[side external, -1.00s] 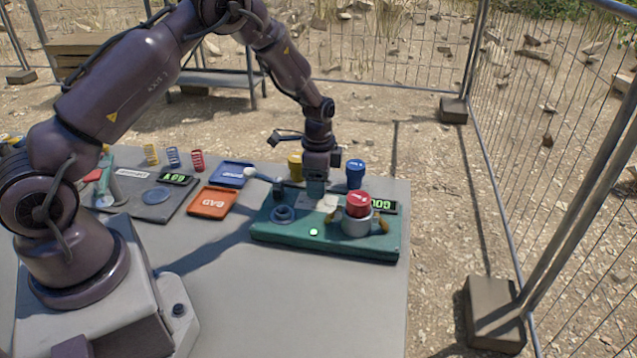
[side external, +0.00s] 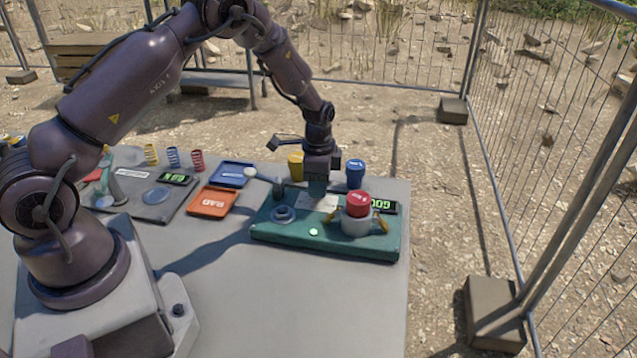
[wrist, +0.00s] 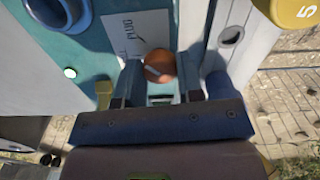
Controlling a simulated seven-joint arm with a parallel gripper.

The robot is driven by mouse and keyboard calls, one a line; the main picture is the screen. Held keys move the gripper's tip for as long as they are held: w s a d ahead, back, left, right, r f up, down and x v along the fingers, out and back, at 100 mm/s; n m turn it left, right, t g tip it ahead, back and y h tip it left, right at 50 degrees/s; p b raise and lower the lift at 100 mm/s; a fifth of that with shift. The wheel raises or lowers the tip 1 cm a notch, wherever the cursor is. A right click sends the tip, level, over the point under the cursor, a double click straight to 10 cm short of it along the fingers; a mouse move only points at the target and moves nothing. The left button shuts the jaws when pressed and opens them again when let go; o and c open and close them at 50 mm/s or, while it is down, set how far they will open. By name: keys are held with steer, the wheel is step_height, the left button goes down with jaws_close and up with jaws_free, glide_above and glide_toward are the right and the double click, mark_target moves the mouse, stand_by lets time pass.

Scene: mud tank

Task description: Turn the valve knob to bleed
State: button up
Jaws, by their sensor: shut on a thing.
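The valve knob (wrist: 158,65) shows in the wrist view as a round orange-brown knob with a pale mark on its face. It sits between my two fingers, beside a white label plate (wrist: 138,38). My gripper (side external: 317,192) points down over the green-teal board (side external: 275,238) in the side view, and its fingers are shut on the knob. In the side view my fingers hide the knob. The mark on the knob is too blurred to read.
Close to my gripper stand a blue capped cylinder (side external: 355,174), a yellow cylinder (side external: 296,167) and a red-topped cup (side external: 357,205). Orange (side external: 211,203) and blue (side external: 232,175) trays lie farther left.

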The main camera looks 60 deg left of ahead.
steer(key=n, duration=0.5)
steer(key=shift+n, duration=0.3)
steer(key=n, duration=0.4)
steer(key=shift+n, duration=0.3)
steer(key=n, duration=0.9)
steer(key=o, duration=0.9)
steer(key=shift+o, duration=0.2)
steer(key=shift+r, duration=0.1)
